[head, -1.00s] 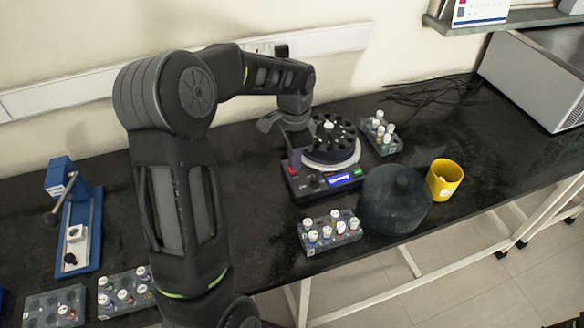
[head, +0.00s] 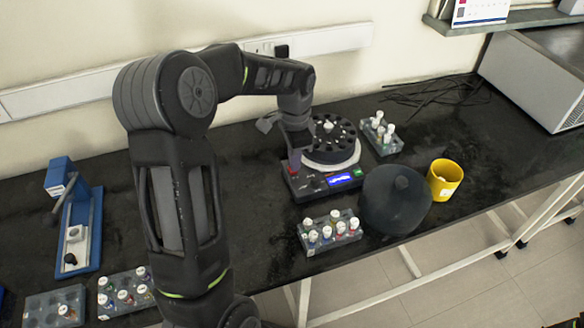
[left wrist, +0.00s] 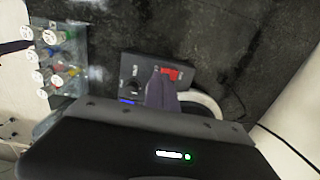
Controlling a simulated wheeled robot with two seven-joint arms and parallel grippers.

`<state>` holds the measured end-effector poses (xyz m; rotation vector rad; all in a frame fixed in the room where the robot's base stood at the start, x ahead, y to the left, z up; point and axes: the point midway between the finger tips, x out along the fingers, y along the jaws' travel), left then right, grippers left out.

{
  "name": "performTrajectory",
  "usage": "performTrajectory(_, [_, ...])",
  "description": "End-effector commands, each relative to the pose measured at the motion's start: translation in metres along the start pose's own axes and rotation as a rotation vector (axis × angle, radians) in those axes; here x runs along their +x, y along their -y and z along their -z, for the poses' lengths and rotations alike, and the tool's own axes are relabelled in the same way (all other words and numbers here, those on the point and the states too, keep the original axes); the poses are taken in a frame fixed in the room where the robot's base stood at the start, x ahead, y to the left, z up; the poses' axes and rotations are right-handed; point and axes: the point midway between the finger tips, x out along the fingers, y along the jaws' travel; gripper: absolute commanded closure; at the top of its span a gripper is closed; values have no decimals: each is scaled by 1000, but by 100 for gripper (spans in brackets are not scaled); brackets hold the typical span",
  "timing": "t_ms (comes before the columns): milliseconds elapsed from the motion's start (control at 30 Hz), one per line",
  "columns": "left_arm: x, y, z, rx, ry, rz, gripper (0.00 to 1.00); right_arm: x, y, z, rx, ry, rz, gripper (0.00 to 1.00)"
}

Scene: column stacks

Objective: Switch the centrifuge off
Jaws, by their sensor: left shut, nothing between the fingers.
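The centrifuge (head: 337,152) stands on the black bench, its dark slotted rotor uncovered above a white rim. In the left wrist view the red switch (left wrist: 174,74) shows just beside my fingertips. My left gripper (head: 295,160) is shut and empty, pointing down at the red switch end of the panel. I cannot tell whether it touches the switch. My right gripper is not in view.
A dark round lid (head: 394,200) and a yellow cup (head: 444,178) stand right of the panel. Vial racks stand in front (head: 330,232) and behind right (head: 380,135). A blue-based device (head: 88,230) and more racks are at the left.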

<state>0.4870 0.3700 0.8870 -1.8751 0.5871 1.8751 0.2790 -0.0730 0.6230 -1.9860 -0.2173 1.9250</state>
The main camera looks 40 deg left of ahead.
Motion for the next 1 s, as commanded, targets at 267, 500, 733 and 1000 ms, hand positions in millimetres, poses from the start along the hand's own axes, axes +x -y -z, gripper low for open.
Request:
performTrajectory(267, [0,0,0,0,0,0,100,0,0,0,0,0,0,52])
performTrajectory(500, [1,0,0,0,0,0,100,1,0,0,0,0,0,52])
performTrajectory(733, [5,0,0,0,0,0,100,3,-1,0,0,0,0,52])
performTrajectory(1000, [9,0,0,0,0,0,100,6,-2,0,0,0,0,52])
